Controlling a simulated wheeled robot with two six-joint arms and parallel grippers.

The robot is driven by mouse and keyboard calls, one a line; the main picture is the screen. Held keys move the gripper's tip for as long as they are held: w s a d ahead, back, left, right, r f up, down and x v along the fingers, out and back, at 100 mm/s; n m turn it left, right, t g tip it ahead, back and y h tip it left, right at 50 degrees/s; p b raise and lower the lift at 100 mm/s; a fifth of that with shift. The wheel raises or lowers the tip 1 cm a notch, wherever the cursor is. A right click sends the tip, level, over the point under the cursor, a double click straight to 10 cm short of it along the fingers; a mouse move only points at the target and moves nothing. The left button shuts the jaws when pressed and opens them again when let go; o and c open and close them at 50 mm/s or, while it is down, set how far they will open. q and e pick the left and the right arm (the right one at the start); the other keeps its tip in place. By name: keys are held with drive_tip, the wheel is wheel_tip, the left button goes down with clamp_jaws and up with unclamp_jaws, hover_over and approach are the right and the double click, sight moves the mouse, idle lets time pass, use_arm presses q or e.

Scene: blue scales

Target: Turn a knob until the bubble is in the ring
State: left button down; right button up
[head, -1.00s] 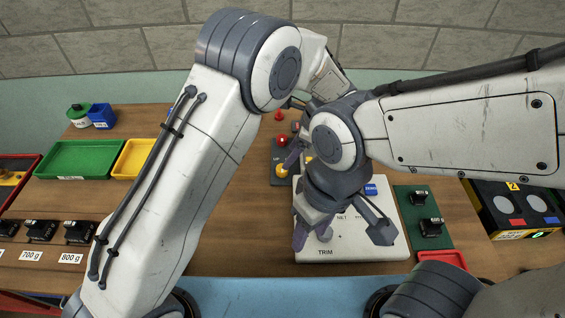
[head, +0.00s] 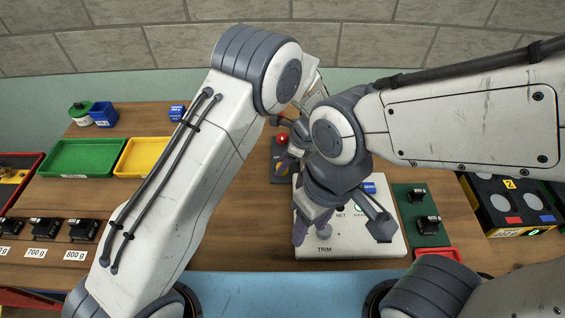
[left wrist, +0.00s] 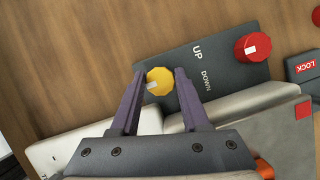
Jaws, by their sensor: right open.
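A yellow knob (left wrist: 159,81) sits on a dark plate (left wrist: 219,92) marked UP and DOWN. A red knob (left wrist: 253,47) is at the plate's other end; it also shows in the head view (head: 282,139). My left gripper (left wrist: 160,75) has one finger on each side of the yellow knob, with slim gaps, and looks open. In the head view my arms mostly hide it. My right gripper (head: 342,228) is open over the white instrument (head: 360,246), near its grey TRIM knob (head: 323,233). A green round spot (head: 360,209) shows partly beside it; I cannot make out the bubble.
A green tray (head: 85,157) and a yellow tray (head: 135,158) lie at the left. Black weights (head: 82,230) stand at the front left, others on a green mat (head: 422,205) at right. A black box (head: 510,208) is at far right. My arms crowd the middle.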

use_arm(q)
drive_tip(key=shift+n, duration=0.3)
drive_tip(key=n+g, duration=0.2)
drive_tip(key=n, duration=0.2)
drive_tip(key=shift+w+n, duration=0.1)
drive_tip(key=shift+n, duration=0.2)
drive_tip(key=shift+r+n+g+h+b, duration=0.1)
drive_tip(key=shift+n+g+h+b, duration=0.25)
drive_tip(key=shift+n, duration=0.8)
drive_tip(key=shift+n+g+h+b, duration=0.15)
drive_tip(key=shift+n+g, duration=0.3)
drive_tip(key=shift+n, duration=0.7)
drive_tip(key=shift+c, duration=1.9)
unclamp_jaws()
